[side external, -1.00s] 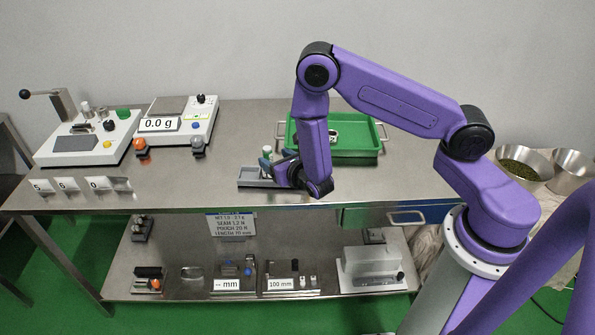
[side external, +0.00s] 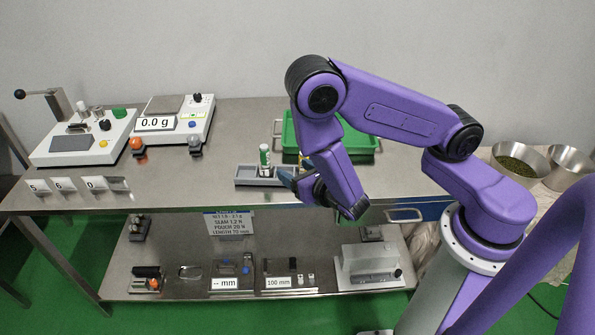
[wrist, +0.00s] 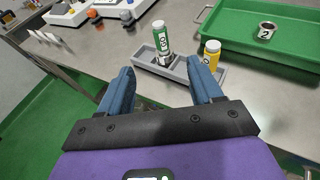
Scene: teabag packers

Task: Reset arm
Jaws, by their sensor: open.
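My gripper (wrist: 161,88) is open and empty in the wrist view, its two blue fingers spread apart. In the side view my gripper (side external: 296,181) is in front of the grey holder's right end, near the table's front edge. The grey holder (side external: 247,181) bears a green-and-white cylinder standing upright (side external: 265,158). In the wrist view the cylinder (wrist: 161,38) shows a dark number label. A yellow bottle with a white cap (wrist: 211,53) stands at the holder's right end; in the side view it is mostly hidden by my gripper.
A green tray (side external: 365,151) with a small cup numbered 2 (wrist: 266,31) stands behind. A scale reading 0.0 g (side external: 157,123) and a lever device (side external: 78,143) are at the left. The steel table (side external: 190,181) is clear between them and the holder.

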